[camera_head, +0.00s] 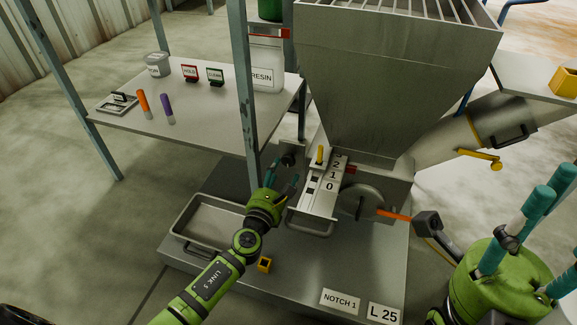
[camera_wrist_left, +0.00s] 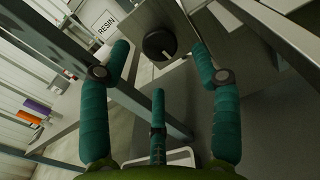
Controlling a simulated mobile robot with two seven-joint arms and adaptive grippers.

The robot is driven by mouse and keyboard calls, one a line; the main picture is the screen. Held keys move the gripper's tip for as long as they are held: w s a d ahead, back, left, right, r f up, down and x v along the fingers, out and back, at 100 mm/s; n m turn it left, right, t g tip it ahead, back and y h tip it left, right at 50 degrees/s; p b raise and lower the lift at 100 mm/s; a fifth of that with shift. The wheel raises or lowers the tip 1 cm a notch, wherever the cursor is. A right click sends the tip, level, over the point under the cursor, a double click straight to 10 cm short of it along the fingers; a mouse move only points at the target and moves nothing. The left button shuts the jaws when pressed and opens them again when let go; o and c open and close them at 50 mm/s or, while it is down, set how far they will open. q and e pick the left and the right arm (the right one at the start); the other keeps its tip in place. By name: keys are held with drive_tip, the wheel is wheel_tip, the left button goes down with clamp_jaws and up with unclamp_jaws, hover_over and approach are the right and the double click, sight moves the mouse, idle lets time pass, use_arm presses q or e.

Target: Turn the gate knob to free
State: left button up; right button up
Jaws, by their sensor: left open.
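The gate knob (camera_wrist_left: 158,44) is round and black, with a pale mark toward its lower right edge in the left wrist view. It sits on a grey metal plate (camera_wrist_left: 205,22) and shows small and dark in the head view (camera_head: 287,160). My left gripper (camera_head: 282,180) is open and empty just in front of and below the knob. In the wrist view its teal fingers (camera_wrist_left: 160,65) spread to both sides of the knob and below it, with no contact visible. My right gripper (camera_head: 535,235) is at the right edge; its fingertips are partly cut off.
A blue-grey post (camera_head: 243,90) rises close beside my left gripper. A metal tray (camera_head: 185,248) lies to its left. A side table (camera_head: 215,125) holds signs and markers. An orange handle (camera_head: 393,215) sticks out right.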

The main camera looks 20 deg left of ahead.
sight(287, 162)
use_arm(q)
drive_tip(key=w+b, duration=0.1)
drive_tip(key=w, duration=0.4)
drive_tip(key=shift+d, duration=0.1)
drive_tip(key=c, duration=1.1)
